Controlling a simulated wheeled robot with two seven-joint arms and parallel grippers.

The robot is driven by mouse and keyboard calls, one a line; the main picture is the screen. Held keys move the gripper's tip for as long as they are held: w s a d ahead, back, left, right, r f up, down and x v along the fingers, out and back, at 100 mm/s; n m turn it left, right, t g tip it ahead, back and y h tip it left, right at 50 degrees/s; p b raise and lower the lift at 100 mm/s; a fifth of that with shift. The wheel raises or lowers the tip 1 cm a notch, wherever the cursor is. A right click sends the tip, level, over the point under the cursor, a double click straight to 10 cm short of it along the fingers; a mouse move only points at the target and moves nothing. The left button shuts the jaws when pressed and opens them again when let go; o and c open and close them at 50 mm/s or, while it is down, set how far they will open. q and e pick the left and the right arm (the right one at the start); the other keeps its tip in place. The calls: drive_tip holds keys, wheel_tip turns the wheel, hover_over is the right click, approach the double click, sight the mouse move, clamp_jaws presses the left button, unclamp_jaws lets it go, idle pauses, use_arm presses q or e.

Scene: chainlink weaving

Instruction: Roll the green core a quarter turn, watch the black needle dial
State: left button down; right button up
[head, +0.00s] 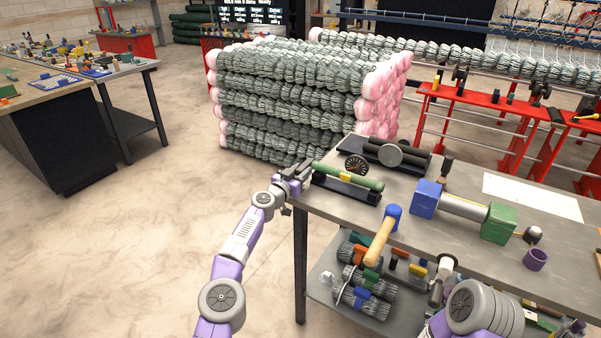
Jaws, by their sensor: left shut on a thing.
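My left gripper (303,172) is at the bench's left edge, shut on the left end of the green core; the exact contact is small and partly hidden.
A mallet (380,240) with a blue head lies at the bench's front edge. A roller with blue and green end blocks (463,206) and a purple cup (535,259) are to the right. Dark rollers (398,153) lie behind. A stack of mesh rolls (290,100) stands beyond.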

use_arm(q)
drive_tip(key=c, duration=0.8)
unclamp_jaws()
drive_tip(key=shift+c, duration=0.2)
drive_tip(key=shift+a, duration=0.15)
drive_tip(key=shift+s+a, duration=0.15)
drive_tip(key=shift+s, duration=0.2)
drive_tip(key=shift+p+v, duration=0.3)
drive_tip(key=shift+v, duration=3)
